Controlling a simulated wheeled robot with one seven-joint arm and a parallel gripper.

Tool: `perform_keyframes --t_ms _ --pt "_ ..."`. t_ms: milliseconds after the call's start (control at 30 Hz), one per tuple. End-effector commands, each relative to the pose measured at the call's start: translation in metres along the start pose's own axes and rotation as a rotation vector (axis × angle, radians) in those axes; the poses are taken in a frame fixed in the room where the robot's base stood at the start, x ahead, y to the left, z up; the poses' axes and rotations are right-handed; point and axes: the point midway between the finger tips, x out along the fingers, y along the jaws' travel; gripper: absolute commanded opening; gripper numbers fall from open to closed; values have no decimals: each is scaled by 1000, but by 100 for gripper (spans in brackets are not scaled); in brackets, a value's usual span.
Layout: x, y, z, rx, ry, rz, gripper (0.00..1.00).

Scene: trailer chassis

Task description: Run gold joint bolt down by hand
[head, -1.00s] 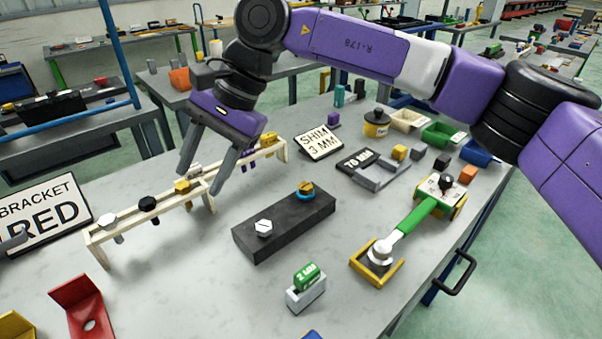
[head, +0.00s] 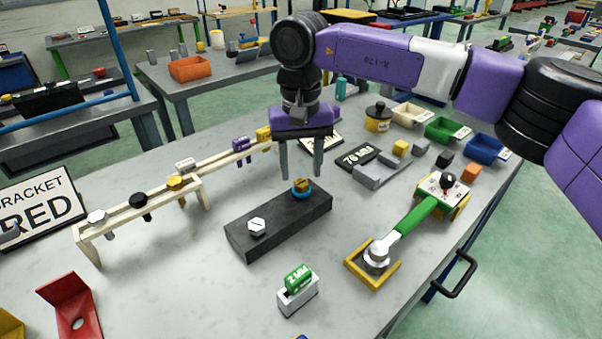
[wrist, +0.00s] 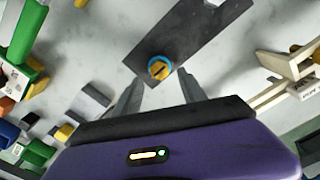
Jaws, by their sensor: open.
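The gold joint bolt (head: 301,186) stands in the far end of the dark block (head: 280,228), with a blue ring around its base. A silver bolt (head: 257,226) stands in the near end of the same block. My gripper (head: 301,175) is open and points down just above and around the gold bolt in the head view. In the wrist view the gold bolt (wrist: 159,68) shows its slotted head ahead of the two spread fingers (wrist: 160,90), with nothing between them. I cannot tell whether the fingers touch the bolt.
A wooden rack (head: 160,205) with several coloured bolts stands left of the block. A green 2 MM piece (head: 298,280) stands in front.

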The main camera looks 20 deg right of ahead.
Motion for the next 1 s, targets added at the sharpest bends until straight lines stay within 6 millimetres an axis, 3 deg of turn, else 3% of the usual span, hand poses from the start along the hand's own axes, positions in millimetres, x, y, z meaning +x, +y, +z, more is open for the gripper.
perform_keyframes --t_ms 200,500,767,1000 --pt "20 0 0 1 0 -1 49" --pt "22 0 0 1 1 -1 49" --pt "22 0 0 1 1 -1 0" --pt "22 0 0 9 1 -1 0"
